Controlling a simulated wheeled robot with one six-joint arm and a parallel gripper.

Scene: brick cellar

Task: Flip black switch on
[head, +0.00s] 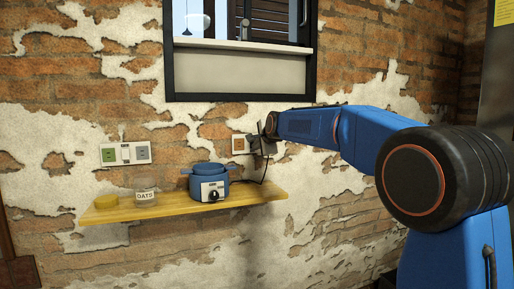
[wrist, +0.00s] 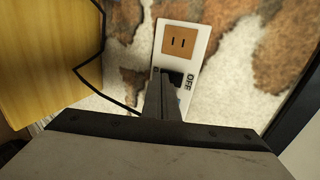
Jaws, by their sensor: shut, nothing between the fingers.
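A white wall plate (wrist: 201,50) with a tan two-slot socket and a label reading OFF shows in the wrist view. A black part that looks like the switch (wrist: 177,77) sits below the socket, partly hidden behind my fingers. My gripper (wrist: 167,88) is shut and empty, its tip over the plate by the switch; I cannot tell if it touches. In the head view the plate (head: 238,145) is on the brick wall right of the blue pot, and my gripper (head: 255,144) is at its right side. The switch is hidden there.
A wooden shelf (head: 255,194) below holds a blue pot cooker (head: 209,183), an oats jar (head: 146,190) and a yellow lid-like disc (head: 106,201). A black cord (head: 265,168) runs near my gripper. Another wall plate (head: 125,153) is at left; a black-framed window is above.

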